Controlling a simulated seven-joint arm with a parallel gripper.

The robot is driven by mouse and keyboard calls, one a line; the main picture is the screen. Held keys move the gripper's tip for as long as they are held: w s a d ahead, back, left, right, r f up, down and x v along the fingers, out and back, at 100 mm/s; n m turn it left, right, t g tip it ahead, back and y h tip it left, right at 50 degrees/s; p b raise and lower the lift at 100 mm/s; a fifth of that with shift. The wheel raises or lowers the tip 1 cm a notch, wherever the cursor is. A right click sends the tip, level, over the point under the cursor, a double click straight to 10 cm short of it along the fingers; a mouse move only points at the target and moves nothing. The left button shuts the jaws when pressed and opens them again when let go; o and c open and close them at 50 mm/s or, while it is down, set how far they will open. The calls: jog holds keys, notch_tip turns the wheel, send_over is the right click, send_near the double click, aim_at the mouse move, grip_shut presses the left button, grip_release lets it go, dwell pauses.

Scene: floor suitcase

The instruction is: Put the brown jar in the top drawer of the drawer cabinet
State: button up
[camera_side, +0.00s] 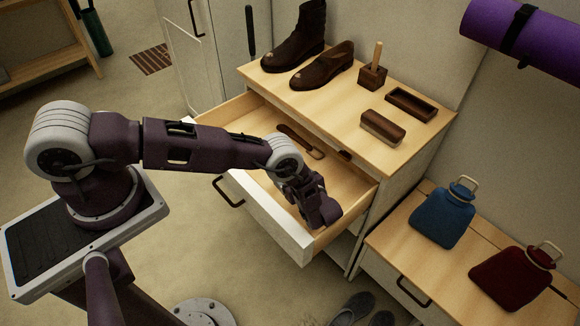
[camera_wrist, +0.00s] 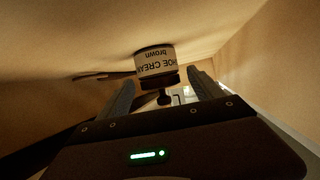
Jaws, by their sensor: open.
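The brown jar (camera_wrist: 155,62) shows in the wrist view, with a white label reading "brown" upside down and a dark knobbed lid. It seems to stand on the floor of the pulled-out top drawer (camera_side: 275,226). It is just beyond the fingertips of my gripper (camera_wrist: 160,84), centred in the gap between them. The fingers are apart, and I see no contact with the jar. In the side view my gripper (camera_side: 322,210) is low inside the drawer, near its front right corner; the jar is hidden there. The drawer belongs to the wooden-topped drawer cabinet (camera_side: 335,100).
A long brown tool (camera_side: 300,140) lies in the drawer, left of my gripper. On the cabinet top are a boot (camera_side: 298,40), a shoe (camera_side: 322,68), a wooden block with a handle (camera_side: 372,76), a brush (camera_side: 382,128) and a small tray (camera_side: 411,104). Blue (camera_side: 443,215) and red (camera_side: 511,278) bottles lie right.

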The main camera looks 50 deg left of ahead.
jog(key=d+r, duration=0.2)
jog(key=d, duration=0.1)
jog(key=shift+s+r, duration=0.25)
jog(key=shift+s, duration=0.05)
notch_tip(320, 180, up, 6)
jog(key=shift+f, duration=0.1)
